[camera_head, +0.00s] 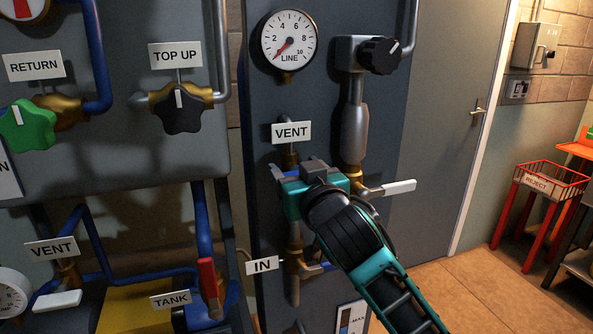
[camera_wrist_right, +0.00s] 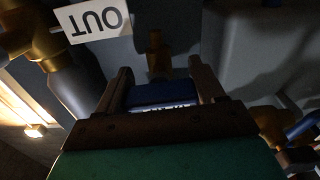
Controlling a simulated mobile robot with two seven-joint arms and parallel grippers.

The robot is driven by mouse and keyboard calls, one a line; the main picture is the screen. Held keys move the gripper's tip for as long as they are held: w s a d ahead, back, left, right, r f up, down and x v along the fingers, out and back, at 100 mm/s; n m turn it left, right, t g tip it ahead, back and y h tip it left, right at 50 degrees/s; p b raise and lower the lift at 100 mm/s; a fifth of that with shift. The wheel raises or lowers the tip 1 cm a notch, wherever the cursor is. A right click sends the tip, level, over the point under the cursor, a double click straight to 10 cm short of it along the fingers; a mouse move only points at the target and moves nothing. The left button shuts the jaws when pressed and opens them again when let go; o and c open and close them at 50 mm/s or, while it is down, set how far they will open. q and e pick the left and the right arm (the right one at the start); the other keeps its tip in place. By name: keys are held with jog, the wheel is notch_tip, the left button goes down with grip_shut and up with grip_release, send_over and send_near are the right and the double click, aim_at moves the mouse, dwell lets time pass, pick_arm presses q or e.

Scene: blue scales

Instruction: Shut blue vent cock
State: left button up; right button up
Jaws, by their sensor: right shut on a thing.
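My right gripper (camera_head: 298,174) reaches in from the lower right, just below the white VENT label (camera_head: 291,132) on the grey panel. In the right wrist view, its two fingers stand on either side of the blue vent cock handle (camera_wrist_right: 161,94), shut on it. White lettering shows on the near edge of the handle, too small to read. Behind it is the brass cock body (camera_wrist_right: 157,52). In the head view the brass stem (camera_head: 289,157) shows above the gripper, and the gripper hides most of the handle. My left gripper is not in view.
A white lever (camera_head: 392,188) sticks out right, close to my gripper. Below are the IN label (camera_head: 262,265) and a brass valve. The LINE gauge (camera_head: 288,40) and black knob (camera_head: 379,55) are above. A second VENT label (camera_head: 52,248) is lower left.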

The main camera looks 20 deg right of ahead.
jog(key=shift+m, duration=0.4)
jog(key=o, duration=1)
jog(key=shift+o, duration=0.2)
jog(key=s+p, duration=0.2)
jog(key=s, duration=1.1)
jog(key=shift+d, duration=0.25)
